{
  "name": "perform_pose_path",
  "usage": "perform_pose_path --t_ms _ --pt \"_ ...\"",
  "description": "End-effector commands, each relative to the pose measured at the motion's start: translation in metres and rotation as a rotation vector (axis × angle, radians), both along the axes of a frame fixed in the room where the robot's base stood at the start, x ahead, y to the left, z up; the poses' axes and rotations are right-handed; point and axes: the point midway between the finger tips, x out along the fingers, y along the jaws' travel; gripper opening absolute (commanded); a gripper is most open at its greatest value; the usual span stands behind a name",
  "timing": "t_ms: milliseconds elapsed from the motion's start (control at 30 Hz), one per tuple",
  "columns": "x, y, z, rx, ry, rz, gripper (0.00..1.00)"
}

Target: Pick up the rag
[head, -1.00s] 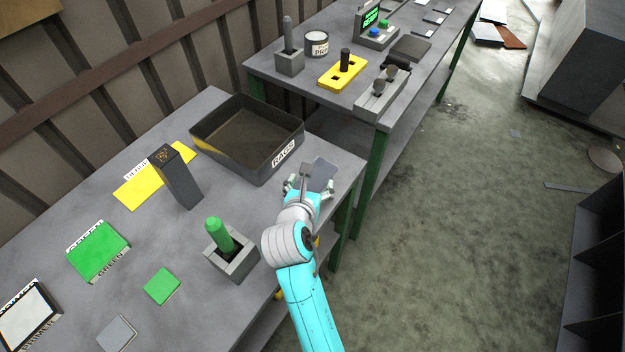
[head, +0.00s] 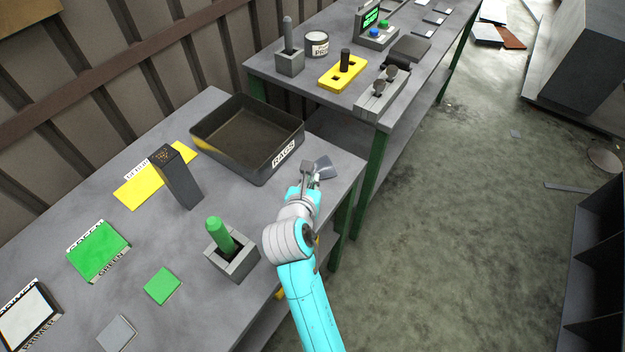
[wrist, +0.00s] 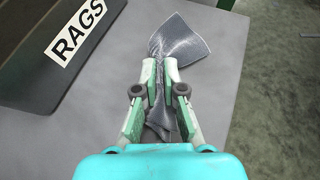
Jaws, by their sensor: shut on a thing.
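The rag (wrist: 183,42) is a dark grey-blue cloth on the table, bunched between the fingers of my gripper (wrist: 159,75). Its far end fans out flat beyond the fingertips, and a bunched part shows between the fingers in the wrist view. In the head view the rag (head: 326,167) lies near the right end of the near table, and my gripper (head: 311,176) is shut on it. The rag appears still at table level.
The dark bin (head: 248,122) labelled RAGS stands just left of the gripper. A grey holder (head: 231,258) with a green-handled tool and a dark upright block (head: 177,180) stand further left. The second table (head: 330,110) is behind. The table's right edge is close.

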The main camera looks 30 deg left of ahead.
Motion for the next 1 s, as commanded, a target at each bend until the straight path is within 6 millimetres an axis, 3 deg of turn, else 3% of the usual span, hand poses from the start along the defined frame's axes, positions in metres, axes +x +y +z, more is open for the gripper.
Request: perform_pose_path --t_ms 33,367,1000 --pt "-0.002 -0.003 -0.01 -0.014 0.018 -0.004 0.0" --pt "-0.002 -0.003 -0.006 -0.013 0.019 -0.004 0.0" --pt "0.0 -0.001 0.106 -0.004 0.006 -0.001 0.0"
